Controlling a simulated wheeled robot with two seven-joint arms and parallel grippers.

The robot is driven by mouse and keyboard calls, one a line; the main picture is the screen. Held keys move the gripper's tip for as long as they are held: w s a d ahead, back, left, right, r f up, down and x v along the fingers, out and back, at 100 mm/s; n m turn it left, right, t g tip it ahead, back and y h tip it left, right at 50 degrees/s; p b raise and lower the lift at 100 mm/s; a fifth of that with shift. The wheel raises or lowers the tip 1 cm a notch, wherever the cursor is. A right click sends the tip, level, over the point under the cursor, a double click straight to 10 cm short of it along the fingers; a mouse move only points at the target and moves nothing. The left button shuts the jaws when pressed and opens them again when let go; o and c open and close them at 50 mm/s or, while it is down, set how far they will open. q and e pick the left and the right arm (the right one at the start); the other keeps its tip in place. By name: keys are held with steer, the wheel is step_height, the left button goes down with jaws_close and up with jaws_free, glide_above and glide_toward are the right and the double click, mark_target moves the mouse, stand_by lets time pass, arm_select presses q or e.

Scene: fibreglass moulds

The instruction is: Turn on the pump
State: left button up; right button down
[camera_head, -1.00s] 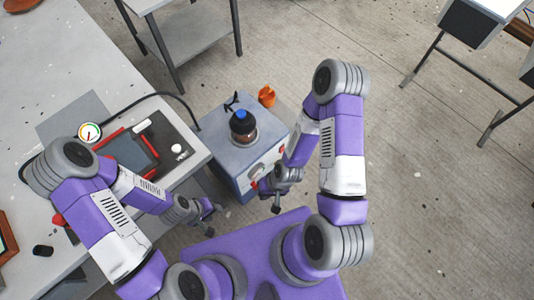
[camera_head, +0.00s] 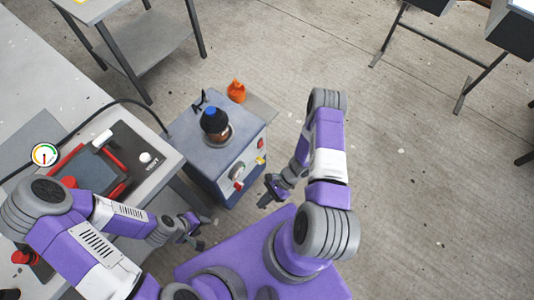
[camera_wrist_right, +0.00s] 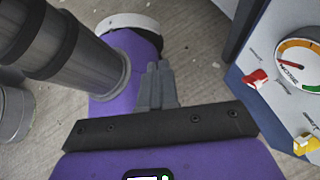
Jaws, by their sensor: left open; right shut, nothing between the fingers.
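The pump (camera_head: 205,160) is a blue-grey box on the floor beside the table, with a dark blue-capped bottle (camera_head: 214,122) on top. Its front carries a red-and-white control (camera_head: 238,174) and smaller red and yellow parts. In the right wrist view the panel (camera_wrist_right: 262,62) shows at the right edge, with a coloured dial (camera_wrist_right: 300,66), a red switch (camera_wrist_right: 257,79) and a yellow switch (camera_wrist_right: 306,144). My right gripper (camera_head: 267,192) is shut and empty, apart from the panel, to its right; its fingers (camera_wrist_right: 158,84) point away from the switches. My left gripper (camera_head: 200,232) is open and empty, below the pump.
The table (camera_head: 60,95) at left holds a vent-labelled board, a round gauge (camera_head: 44,154) and a black hose running toward the pump. An orange object (camera_head: 236,91) stands behind the pump. A metal side table (camera_head: 150,38) stands farther back.

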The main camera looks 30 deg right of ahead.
mark_target(261, 144)
steer(key=w+d+f+m+t+b, duration=0.4)
steer(key=w+d+f+m+t, duration=0.4)
steer(key=w+d+m+t, duration=0.15)
steer(key=w+d+f+m+t+h+b, duration=0.1)
steer(key=d+m+t+h, duration=0.2)
steer(key=d+t, duration=0.4)
steer(key=d+h, duration=0.1)
steer(key=d, duration=0.3)
steer(key=shift+h, duration=0.4)
steer(key=shift+w+f+m, duration=0.1)
steer(key=shift+m, duration=0.15)
steer(key=b+x, duration=0.3)
steer(key=x, duration=1.1)
